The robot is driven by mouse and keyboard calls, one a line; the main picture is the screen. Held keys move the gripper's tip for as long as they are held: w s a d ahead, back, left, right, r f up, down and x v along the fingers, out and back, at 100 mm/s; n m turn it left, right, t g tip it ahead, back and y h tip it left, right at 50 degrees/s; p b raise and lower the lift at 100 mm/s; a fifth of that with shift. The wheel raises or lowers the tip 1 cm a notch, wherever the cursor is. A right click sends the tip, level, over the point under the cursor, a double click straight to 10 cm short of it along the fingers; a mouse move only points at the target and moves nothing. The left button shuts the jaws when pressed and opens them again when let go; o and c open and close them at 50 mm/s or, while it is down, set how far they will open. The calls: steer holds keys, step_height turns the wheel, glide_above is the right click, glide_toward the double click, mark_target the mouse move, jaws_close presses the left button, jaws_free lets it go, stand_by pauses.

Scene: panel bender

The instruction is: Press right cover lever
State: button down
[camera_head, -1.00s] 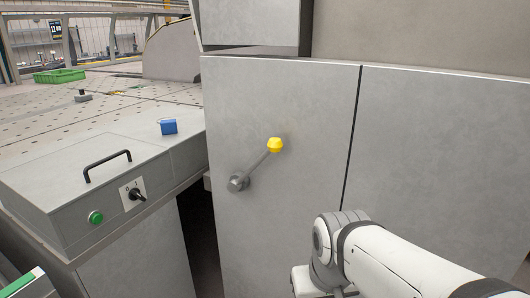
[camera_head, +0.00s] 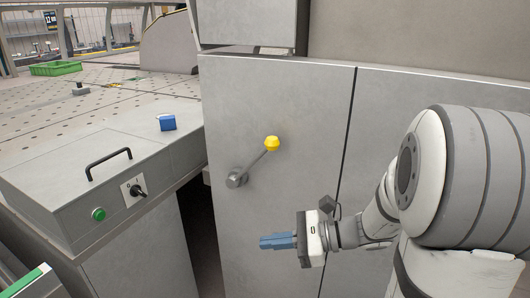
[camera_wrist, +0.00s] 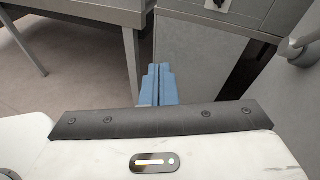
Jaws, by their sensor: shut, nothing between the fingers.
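The cover lever (camera_head: 255,162) is a grey rod on a round pivot (camera_head: 237,177) on the grey cabinet front. It slants up to the right and ends in a yellow knob (camera_head: 272,143). My gripper (camera_head: 262,242) has blue fingers and is shut and empty. In the head view it is below the lever, apart from it, with the fingers pointing left. In the wrist view the blue fingers (camera_wrist: 158,84) lie together; the lever is not identifiable there.
The grey cabinet (camera_head: 290,105) stands behind my arm. To the left, a console has a black handle (camera_head: 108,160), a rotary switch (camera_head: 138,191) and a green button (camera_head: 98,214).

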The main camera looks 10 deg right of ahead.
steer(key=w+d+r+m+t+p, duration=0.1)
steer(key=w+d+r+m+t, duration=0.2)
steer(key=w+d+m+t, duration=0.5)
steer(key=d+m+t, duration=0.3)
steer(key=d, duration=0.2)
steer(key=shift+w+r+m+h, duration=0.3)
steer(key=shift+w+r+h, duration=0.05)
steer(key=shift+w+h, duration=0.05)
steer(key=p, duration=0.3)
glide_toward(268, 150)
step_height(268, 150, down, 3)
steer(key=w+a, duration=0.3)
steer(key=r, duration=0.1)
steer(key=w+r, duration=0.1)
steer(key=r+p, duration=0.1)
steer(key=shift+w+r, duration=0.2)
steer(key=shift+w, duration=0.1)
